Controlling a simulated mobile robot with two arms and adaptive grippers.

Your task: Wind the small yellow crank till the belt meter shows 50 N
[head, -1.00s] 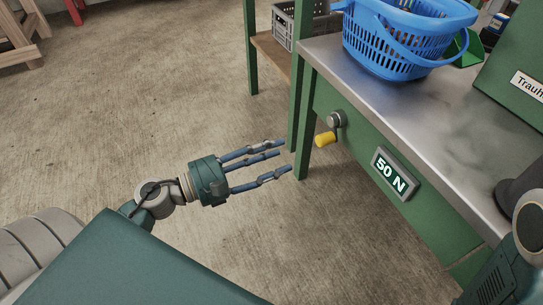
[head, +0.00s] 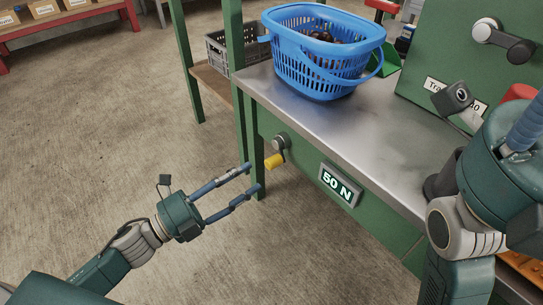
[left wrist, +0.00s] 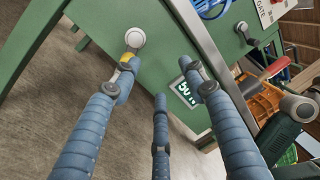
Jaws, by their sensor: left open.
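The small yellow crank (head: 274,161) sticks out from the green front of the bench, its knob hanging low and left of its grey hub. The belt meter (head: 339,186) to its right reads 50 N. My left gripper (head: 253,177) is open, its fingertips just left of the crank knob and apart from it in the head view. In the left wrist view the yellow knob (left wrist: 127,58) is partly hidden behind a finger, and the meter (left wrist: 184,92) is partly covered. My right gripper (head: 522,132) is cut off at the right edge.
A blue basket (head: 325,52) with brown contents stands on the metal bench top (head: 300,105). A grey crate (head: 218,55) sits on a lower shelf behind. A green machine housing (head: 440,45) with a dark-knobbed crank (head: 520,50) rises at right.

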